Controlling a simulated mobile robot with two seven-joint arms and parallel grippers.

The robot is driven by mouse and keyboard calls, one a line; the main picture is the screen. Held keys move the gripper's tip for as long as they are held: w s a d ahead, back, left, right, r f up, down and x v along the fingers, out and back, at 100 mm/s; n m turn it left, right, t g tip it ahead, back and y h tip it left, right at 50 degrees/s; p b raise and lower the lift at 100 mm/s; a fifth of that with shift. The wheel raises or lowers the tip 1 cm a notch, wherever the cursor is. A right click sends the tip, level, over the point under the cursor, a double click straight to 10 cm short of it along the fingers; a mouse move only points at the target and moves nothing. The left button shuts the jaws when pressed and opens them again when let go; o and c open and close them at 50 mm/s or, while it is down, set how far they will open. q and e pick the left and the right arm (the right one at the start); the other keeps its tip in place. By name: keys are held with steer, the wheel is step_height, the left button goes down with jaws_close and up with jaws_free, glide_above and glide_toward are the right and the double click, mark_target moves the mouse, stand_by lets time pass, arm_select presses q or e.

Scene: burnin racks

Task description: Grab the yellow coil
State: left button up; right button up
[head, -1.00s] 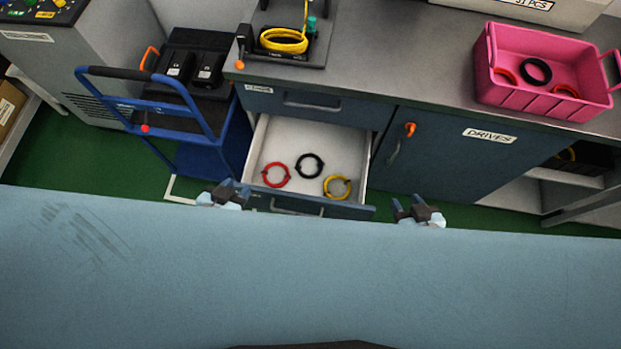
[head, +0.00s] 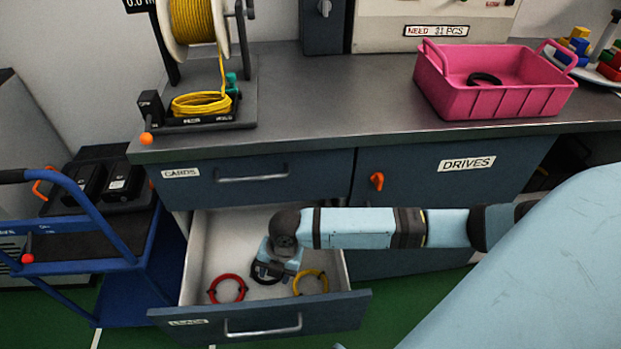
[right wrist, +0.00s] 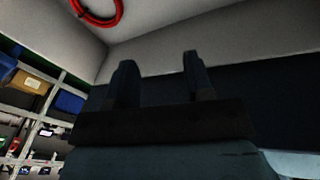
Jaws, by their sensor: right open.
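A yellow coil (head: 325,281) lies at the front right of the open drawer (head: 203,262) in the head view. A black coil (head: 261,276), partly hidden by my gripper, lies left of it, and a red coil (head: 243,289) lies further left. My right gripper (head: 272,272) hangs over the drawer, above the black coil and left of the yellow coil. In the right wrist view the right gripper (right wrist: 155,62) has its fingers apart with nothing between them, and the red coil (right wrist: 118,14) shows at the top. My left gripper is out of view.
A cable spool (head: 190,22) with another yellow coil (head: 200,102) below it stands on the bench (head: 330,100). A pink bin (head: 500,102) sits at right, with a black coil (head: 485,77) inside. A blue cart (head: 142,235) stands left of the drawer.

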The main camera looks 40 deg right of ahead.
steer(key=w+d+f+n+g+h+b, duration=0.1)
steer(key=d+f+n+g+h+b, duration=0.1)
steer(key=d+f+n+b, duration=0.3)
steer(key=m, duration=0.1)
glide_above(295, 287)
steer(key=f, duration=0.4)
steer(key=shift+w+d+f, duration=0.2)
steer(key=shift+f, duration=0.1)
steer(key=shift+f+b, duration=0.55)
steer(key=shift+f, duration=0.15)
steer(key=shift+f+b, duration=0.4)
steer(key=shift+f, duration=0.15)
step_height(295, 287, down, 3)
steer(key=shift+a+r+b, duration=0.1)
steer(key=shift+r+b, duration=0.1)
steer(key=shift+b, duration=0.5)
steer(key=shift+s+f+m, duration=0.1)
steer(key=shift+f+m, duration=0.2)
steer(key=shift+f, duration=0.15)
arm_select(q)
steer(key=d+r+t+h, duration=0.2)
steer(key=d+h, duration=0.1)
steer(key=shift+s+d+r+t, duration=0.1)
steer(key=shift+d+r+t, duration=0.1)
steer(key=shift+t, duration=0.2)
arm_select(e)
steer(key=shift+c, duration=0.4)
